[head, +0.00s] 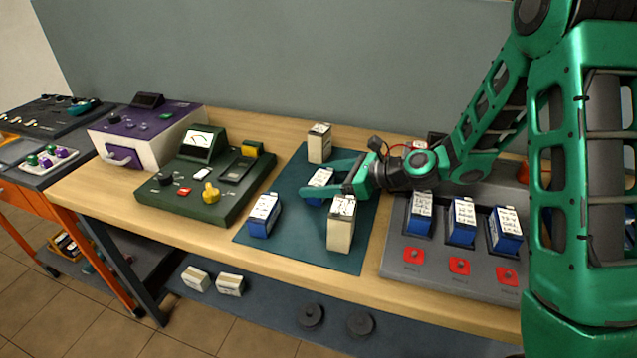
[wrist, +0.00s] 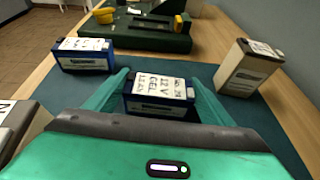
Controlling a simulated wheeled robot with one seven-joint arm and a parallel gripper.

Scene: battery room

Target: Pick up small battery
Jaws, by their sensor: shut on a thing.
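A small blue battery with a white labelled top (head: 320,181) is on the teal mat (head: 290,227). My gripper (head: 325,180) reaches in from the right, and its green fingers lie on both sides of this battery. In the wrist view the same battery (wrist: 158,97) sits between the two fingers, its label reading 12 V GEL. The gripper is shut on it. Whether the battery touches the mat cannot be told. Another blue battery (head: 264,216) stands on the mat at the left, also in the wrist view (wrist: 84,56).
A beige battery (head: 319,143) stands behind my gripper and another (head: 341,226) close in front of it. A green tester (head: 203,182) is left of the mat. A grey charger (head: 436,260) with several blue batteries is at the right.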

